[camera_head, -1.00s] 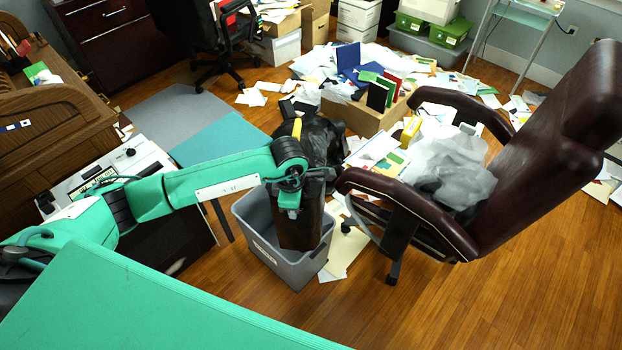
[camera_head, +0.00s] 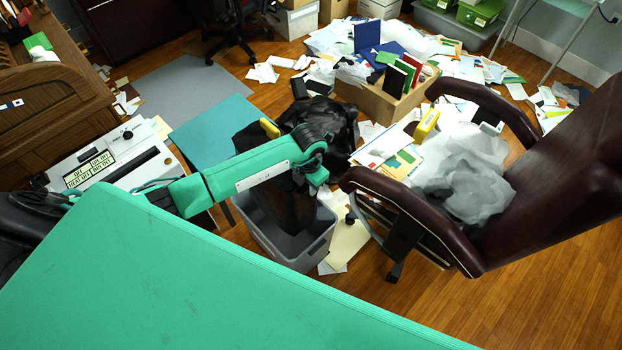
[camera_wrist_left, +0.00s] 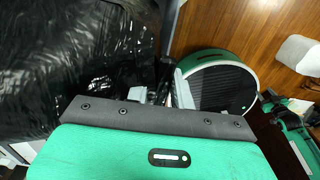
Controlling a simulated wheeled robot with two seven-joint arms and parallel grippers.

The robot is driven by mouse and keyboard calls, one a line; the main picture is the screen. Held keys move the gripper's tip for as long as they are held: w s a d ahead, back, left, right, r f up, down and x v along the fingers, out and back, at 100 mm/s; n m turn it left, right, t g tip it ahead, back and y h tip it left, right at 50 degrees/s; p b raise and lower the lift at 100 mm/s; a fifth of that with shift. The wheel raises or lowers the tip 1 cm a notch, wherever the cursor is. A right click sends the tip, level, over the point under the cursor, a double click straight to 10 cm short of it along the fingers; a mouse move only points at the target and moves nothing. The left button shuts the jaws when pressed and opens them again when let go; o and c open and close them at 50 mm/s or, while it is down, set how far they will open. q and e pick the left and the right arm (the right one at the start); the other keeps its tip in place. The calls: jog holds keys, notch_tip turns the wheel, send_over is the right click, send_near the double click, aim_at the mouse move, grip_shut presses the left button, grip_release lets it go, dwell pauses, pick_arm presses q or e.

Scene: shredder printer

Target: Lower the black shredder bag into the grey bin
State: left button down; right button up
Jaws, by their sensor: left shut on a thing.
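The black shredder bag (camera_head: 285,195) hangs from my left gripper (camera_head: 318,172), which is shut on it. Its lower part is inside the opening of the grey bin (camera_head: 262,232); its bunched top spreads above and behind the gripper. In the left wrist view the shiny bag (camera_wrist_left: 75,60) fills the upper left, right by the gripper (camera_wrist_left: 150,95). The fingertips are largely hidden there. Whether the bag touches the bin floor cannot be seen. My right gripper is not in view.
A maroon armchair (camera_head: 590,190) with crumpled translucent plastic on its seat stands close to the bin's right. The shredder (camera_head: 120,165) is at left, with a teal panel (camera_head: 215,128) beside it. Papers and a cardboard box (camera_head: 385,105) litter the floor behind. Wood floor is clear at lower right.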

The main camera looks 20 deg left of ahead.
jog(key=shift+s+d, duration=0.15)
jog(key=shift+s, duration=0.35)
